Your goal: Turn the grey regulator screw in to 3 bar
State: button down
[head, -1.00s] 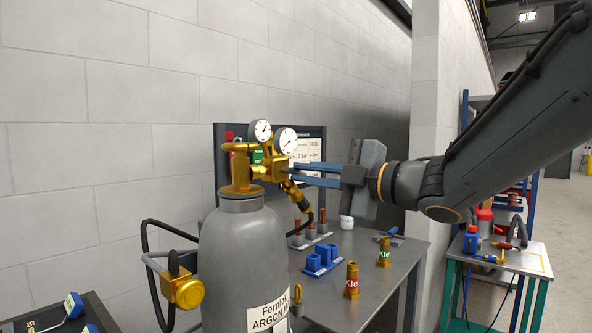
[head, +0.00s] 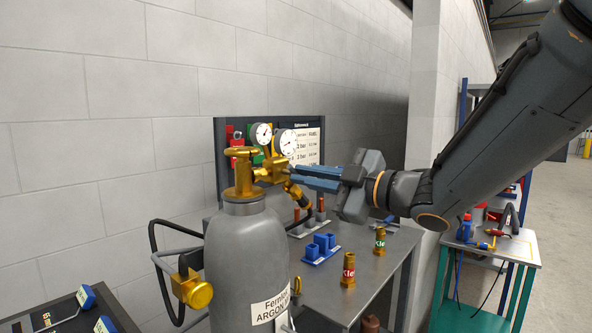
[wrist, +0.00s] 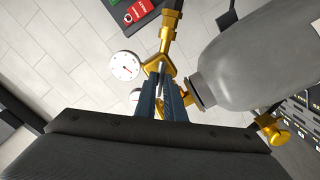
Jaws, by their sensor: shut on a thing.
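The brass regulator (head: 270,172) sits on top of the grey argon cylinder (head: 245,255) and carries two round white gauges. One gauge (head: 263,133) is at the left, the other (head: 286,142) at the right; their readings are too small to tell. My gripper (head: 293,173) reaches in from the right, its blue fingers at the regulator's right side. In the wrist view, my gripper (wrist: 162,88) is shut on the grey regulator screw (wrist: 162,74), a thin shaft by the brass body. The fingers hide most of it.
A grey table (head: 320,290) behind the cylinder holds blue blocks (head: 321,248) and two brass fittings with labels (head: 348,270). A board with a paper chart (head: 307,150) stands behind the regulator. A black hose (head: 150,260) loops left of the cylinder.

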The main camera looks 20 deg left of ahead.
jog(key=shift+r+m+p, duration=0.1)
jog(key=shift+m+p, duration=0.8)
jog(key=shift+p, duration=0.05)
jog(key=shift+m, duration=0.4)
jog(key=shift+p, duration=0.4)
jog(key=m+p, duration=0.2)
jog(key=p, duration=0.1)
jog(key=shift+m, duration=0.3)
jog(key=shift+m+p, duration=0.4)
jog(key=shift+m, duration=0.1)
jog(key=c, duration=1.8)
grip_release()
jog(key=shift+o, duration=0.2)
